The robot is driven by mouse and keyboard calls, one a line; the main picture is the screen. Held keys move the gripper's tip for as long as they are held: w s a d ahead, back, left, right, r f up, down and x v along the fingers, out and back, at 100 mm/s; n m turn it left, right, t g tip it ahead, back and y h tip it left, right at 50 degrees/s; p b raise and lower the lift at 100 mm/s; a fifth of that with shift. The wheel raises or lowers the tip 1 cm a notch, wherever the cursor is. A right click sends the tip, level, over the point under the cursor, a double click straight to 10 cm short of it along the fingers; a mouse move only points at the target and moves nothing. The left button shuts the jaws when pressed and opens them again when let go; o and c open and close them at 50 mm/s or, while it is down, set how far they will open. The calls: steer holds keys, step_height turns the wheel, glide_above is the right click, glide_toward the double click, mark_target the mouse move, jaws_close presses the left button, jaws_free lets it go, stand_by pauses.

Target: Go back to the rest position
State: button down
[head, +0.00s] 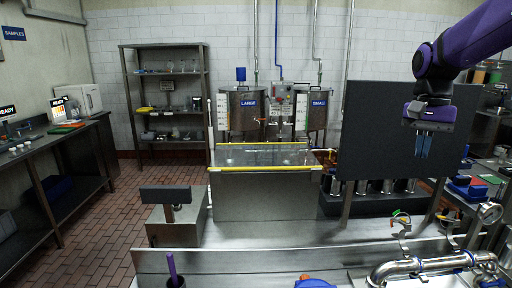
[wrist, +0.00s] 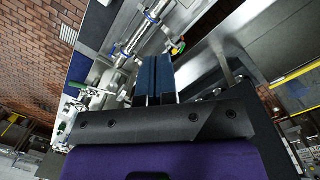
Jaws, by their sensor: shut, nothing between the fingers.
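My gripper (head: 423,145) hangs from my purple arm at the upper right of the head view, in front of a large dark panel (head: 375,125). Its two blue fingers point down, are shut together and hold nothing. In the wrist view my gripper (wrist: 155,62) shows the two blue fingers side by side. They point toward a steel bench with pipes and valves (wrist: 148,25), and they look apart from it.
Steel pipework (head: 425,265) and hooked fittings stand on the bench at lower right. A shelf rack (head: 165,100) stands behind. The tiled floor at left is clear.

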steer(key=s+a+n+t, duration=0.2)
steer(key=s+n+t, duration=0.1)
steer(key=s, duration=0.7)
steer(key=s+a+n+t, duration=0.3)
steer(key=s+n, duration=0.1)
steer(key=s, duration=0.7)
steer(key=shift+a+f+n+t, duration=0.25)
steer(key=shift+a+n+t, duration=0.05)
steer(key=shift+n+t, duration=0.1)
